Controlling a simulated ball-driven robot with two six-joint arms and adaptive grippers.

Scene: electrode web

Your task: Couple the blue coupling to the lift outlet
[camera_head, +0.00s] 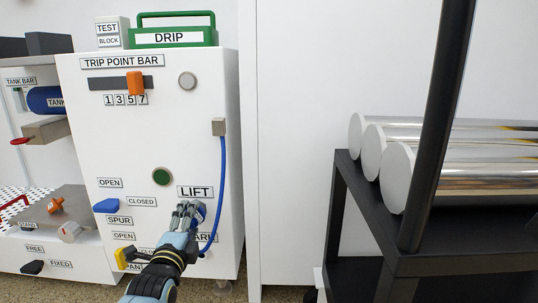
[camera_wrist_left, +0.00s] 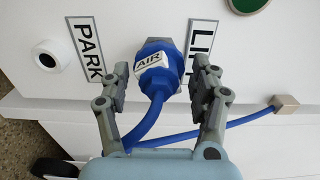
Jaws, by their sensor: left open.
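The blue coupling (camera_wrist_left: 153,81) with its white AIR tag sits at the panel face just beside the LIFT label (camera_wrist_left: 203,40), where the lift outlet is hidden behind it. Whether it is fully seated I cannot tell. In the head view the coupling (camera_head: 200,211) shows partly behind my fingers, below the LIFT label (camera_head: 195,191). My left gripper (camera_wrist_left: 163,76) is open, one finger on each side of the coupling; it also shows in the head view (camera_head: 187,209). The blue hose (camera_head: 222,185) runs from the coupling to a grey block (camera_head: 218,127) higher up. My right gripper is out of view.
The white park outlet (camera_wrist_left: 47,54) with a dark centre is free, beyond the PARK label (camera_wrist_left: 88,49). A green button (camera_head: 162,176) and a blue lever (camera_head: 106,206) are on the same panel. A black rack (camera_head: 458,262) with metallic rolls (camera_head: 398,178) stands at right.

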